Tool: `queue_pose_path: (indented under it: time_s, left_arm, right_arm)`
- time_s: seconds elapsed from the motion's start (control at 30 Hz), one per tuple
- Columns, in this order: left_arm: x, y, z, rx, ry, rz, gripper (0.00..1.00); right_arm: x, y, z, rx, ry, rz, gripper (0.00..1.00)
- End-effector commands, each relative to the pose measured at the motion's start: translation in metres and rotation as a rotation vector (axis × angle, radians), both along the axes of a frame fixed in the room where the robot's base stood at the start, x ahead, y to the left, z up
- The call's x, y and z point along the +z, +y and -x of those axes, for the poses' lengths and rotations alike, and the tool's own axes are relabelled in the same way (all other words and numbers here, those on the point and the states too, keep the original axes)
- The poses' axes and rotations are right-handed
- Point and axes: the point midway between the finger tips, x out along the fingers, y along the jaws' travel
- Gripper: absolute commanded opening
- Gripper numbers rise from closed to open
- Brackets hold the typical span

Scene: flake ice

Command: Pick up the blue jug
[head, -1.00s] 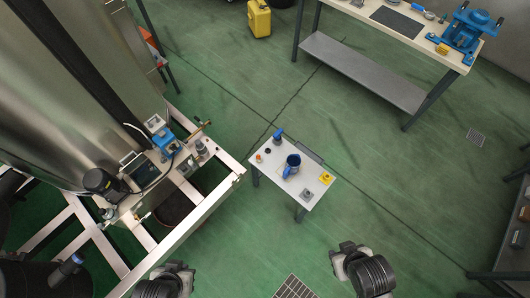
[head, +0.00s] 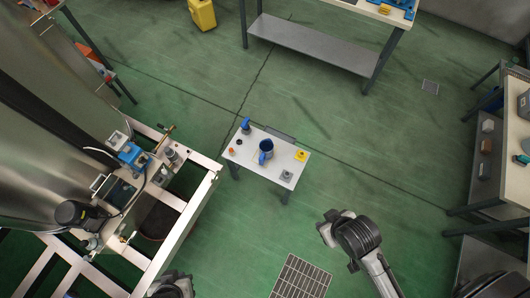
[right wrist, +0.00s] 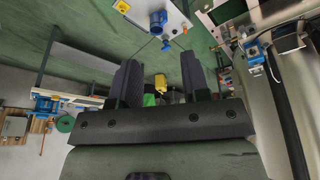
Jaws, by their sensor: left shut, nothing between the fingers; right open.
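The blue jug (head: 266,153) stands upright on a small white table (head: 281,178) in the middle of the head view. It also shows at the top of the right wrist view (right wrist: 157,20), beyond the fingers. My right gripper (right wrist: 159,80) is open and empty, well away from the jug. My left gripper (head: 172,285) is at the bottom edge of the head view, partly cut off and far from the table. It is shut with nothing held; its fingertips are hard to make out.
A blue bottle (head: 246,126), an orange item (head: 232,151), a yellow item (head: 301,156) and a grey item (head: 286,175) share the small table. A metal frame (head: 195,205) with equipment stands on the left. A workbench (head: 320,45) stands behind.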

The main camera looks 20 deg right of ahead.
Motion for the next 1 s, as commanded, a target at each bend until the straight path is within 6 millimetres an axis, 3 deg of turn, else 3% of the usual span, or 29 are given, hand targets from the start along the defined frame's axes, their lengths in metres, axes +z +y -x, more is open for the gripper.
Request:
queue_pose_path:
  time_s: [0.1,0.53,0.83,1.0]
  left_arm:
    - [0.0,0.0,0.0,0.001,0.0,0.001,0.0]
    - [0.0,0.002,0.0,-0.005,0.0,-0.007,0.0]
    - [-0.008,0.004,0.0,-0.009,-0.001,-0.012,0.0]
    - [-0.048,0.003,0.0,-0.008,-0.003,-0.012,0.0]
  right_arm:
    - [0.0,-0.001,0.0,0.003,0.0,0.004,0.43]
    - [0.0,-0.002,0.0,0.006,0.0,0.008,0.84]
    - [-0.006,0.0,-0.004,-0.001,-0.011,-0.001,0.84]
    - [-0.035,-0.002,-0.028,0.005,-0.07,0.007,0.84]
